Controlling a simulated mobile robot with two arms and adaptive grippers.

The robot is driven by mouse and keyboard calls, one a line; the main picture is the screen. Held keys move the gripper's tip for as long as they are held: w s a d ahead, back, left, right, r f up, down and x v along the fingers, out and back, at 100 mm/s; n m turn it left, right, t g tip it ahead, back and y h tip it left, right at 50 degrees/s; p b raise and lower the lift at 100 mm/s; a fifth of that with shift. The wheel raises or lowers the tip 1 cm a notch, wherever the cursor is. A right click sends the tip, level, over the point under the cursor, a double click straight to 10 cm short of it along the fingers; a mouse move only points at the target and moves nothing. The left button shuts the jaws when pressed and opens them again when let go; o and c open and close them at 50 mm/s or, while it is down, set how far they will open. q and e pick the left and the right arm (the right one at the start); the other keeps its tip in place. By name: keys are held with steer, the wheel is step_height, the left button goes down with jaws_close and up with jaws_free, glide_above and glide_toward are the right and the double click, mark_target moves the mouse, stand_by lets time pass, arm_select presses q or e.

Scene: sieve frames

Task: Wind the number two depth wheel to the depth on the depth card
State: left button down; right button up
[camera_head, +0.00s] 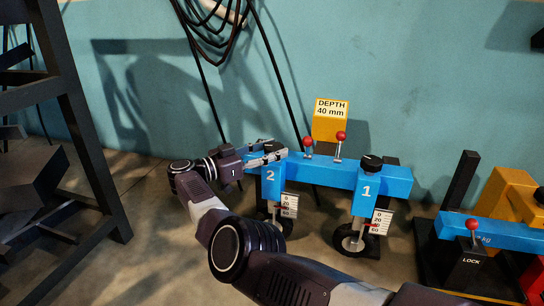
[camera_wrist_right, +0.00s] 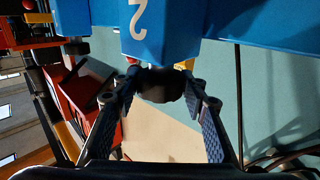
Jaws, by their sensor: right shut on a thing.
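The number two depth wheel unit is a blue post (camera_head: 270,182) marked 2, with a small dark wheel under it and a white scale (camera_head: 289,204) with a red pointer at its side. The exact pointer reading is too small to tell. A dark round knob (camera_wrist_right: 162,86) tops the post. My right gripper (camera_head: 268,153) is shut on this knob, with one finger on each side in the right wrist view. The depth card (camera_head: 331,108) reads DEPTH 40 mm on a yellow block. My left gripper is not in view.
The number one post (camera_head: 367,189) has its own black knob, scale (camera_head: 381,221) and wheel (camera_head: 351,240). Two red-tipped levers (camera_head: 339,145) stand on the blue beam (camera_head: 328,172) between the posts. A LOCK block (camera_head: 470,262) is at right. A dark rack (camera_head: 75,120) stands at left.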

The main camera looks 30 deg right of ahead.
mark_target(272, 146)
steer(key=shift+r, duration=0.1)
stand_by(0.3)
steer(key=o, duration=1.2)
steer(key=shift+c, duration=0.2)
step_height(272, 146, up, 10)
steer(key=shift+f, duration=0.1)
